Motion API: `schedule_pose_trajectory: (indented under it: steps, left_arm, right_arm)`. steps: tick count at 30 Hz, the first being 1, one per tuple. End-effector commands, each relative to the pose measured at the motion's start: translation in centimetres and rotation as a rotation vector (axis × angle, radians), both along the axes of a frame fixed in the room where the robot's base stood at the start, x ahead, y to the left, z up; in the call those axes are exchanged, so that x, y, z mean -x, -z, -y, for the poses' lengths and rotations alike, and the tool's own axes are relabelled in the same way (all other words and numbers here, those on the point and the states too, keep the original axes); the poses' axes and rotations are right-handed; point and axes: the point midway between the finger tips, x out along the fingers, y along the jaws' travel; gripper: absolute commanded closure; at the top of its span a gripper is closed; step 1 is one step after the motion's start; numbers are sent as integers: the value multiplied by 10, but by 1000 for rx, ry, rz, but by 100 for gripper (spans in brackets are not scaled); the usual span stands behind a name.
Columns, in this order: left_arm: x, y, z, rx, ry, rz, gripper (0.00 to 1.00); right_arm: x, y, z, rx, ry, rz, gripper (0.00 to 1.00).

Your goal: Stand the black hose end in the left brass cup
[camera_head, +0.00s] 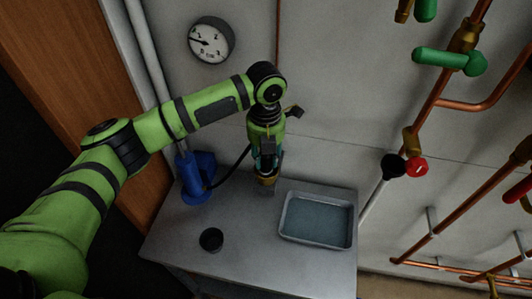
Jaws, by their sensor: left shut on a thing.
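My left gripper (266,164) points down over the back of the grey metal table (250,262). It is shut on the black hose end, which its fingers mostly hide. The black hose (232,168) curves up from a blue unit (196,182) to the gripper. A brass-coloured piece (267,181) shows directly below the fingers and looks like a brass cup. I cannot tell whether the hose end is inside it, above it or touching it. No second brass cup is clear. My right gripper is not in view.
A grey tray (286,235) stands on the table's right side. A small dark round container (211,239) stands at the front left. A gauge (211,40) hangs on the wall. Copper pipes with green (440,58) and red (416,167) valve handles line the right.

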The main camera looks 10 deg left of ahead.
Motion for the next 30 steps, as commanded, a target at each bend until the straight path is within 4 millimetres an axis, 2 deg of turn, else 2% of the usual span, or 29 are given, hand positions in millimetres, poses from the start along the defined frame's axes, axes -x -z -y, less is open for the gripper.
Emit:
schedule_pose_trajectory:
  steps: [10,11,12,23,27,30]
  left_arm:
    - [0,7,1,2,0,0,100]
    - [0,7,1,1,0,0,57]
    - [0,7,1,1,0,0,45]
    - [0,4,1,1,0,1,45]
    - [-1,-7,1,2,0,4,45]
    - [-1,-26,1,2,1,6,45]
  right_arm:
    - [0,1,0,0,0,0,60]
    - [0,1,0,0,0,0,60]
    - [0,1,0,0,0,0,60]
    - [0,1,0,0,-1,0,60]
    - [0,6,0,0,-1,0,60]
    - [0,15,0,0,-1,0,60]
